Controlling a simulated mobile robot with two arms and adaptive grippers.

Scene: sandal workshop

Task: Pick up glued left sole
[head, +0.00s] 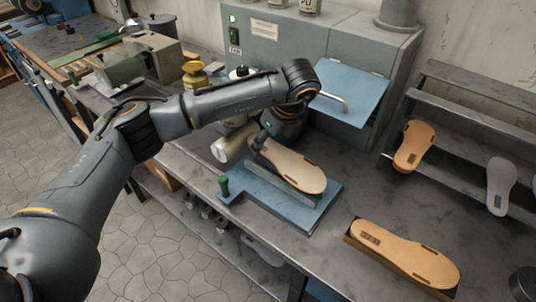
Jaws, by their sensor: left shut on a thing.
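A tan sole (296,171) lies over a raised grey block on a blue base plate (318,213) at the middle of the workbench. My left gripper (258,146) reaches in from the left and is shut on the sole's far left end. My wrist and fingers partly hide that end. The sole looks about level, and I cannot tell whether it touches the block. Whether it has glue on it does not show. My right gripper is not in view.
An orange-brown sole (405,255) lies on a block at the front right. A rack (470,120) at the right holds another brown sole (414,146) and a grey sole (500,185). A grey cabinet with a blue flap (350,92) stands behind.

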